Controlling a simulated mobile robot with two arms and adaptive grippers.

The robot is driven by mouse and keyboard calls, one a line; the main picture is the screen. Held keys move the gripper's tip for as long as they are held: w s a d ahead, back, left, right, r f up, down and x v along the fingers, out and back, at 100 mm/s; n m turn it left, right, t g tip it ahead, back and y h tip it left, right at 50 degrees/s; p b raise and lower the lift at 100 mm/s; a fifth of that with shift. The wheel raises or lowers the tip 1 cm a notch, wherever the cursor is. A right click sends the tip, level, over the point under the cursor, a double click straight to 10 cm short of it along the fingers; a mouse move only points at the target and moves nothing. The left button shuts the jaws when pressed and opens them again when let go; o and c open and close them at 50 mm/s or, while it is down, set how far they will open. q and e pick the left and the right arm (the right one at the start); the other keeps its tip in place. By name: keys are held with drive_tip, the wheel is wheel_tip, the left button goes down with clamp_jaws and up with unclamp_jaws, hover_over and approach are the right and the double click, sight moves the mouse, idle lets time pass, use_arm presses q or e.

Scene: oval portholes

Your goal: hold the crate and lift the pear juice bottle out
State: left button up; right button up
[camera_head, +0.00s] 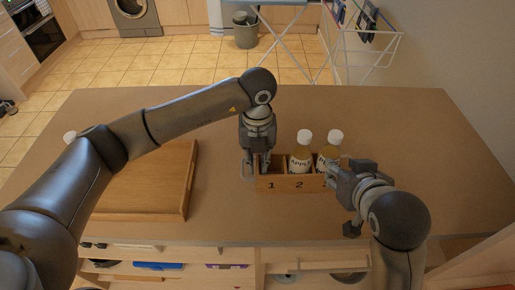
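The wooden crate (308,185) stands on the table, with the numbers 1 and 2 readable on its front. Its compartment 1 looks empty.
A wooden tray (150,206) lies on the table at the left, partly under my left arm. A white cap (70,136) shows behind that arm. The table (400,130) is clear behind and right of the crate. A drying rack (365,50) stands beyond the table.

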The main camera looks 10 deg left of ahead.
use_arm(q)
drive_tip(key=shift+f, duration=2.7)
drive_tip(key=shift+c, duration=0.4)
clamp_jaws()
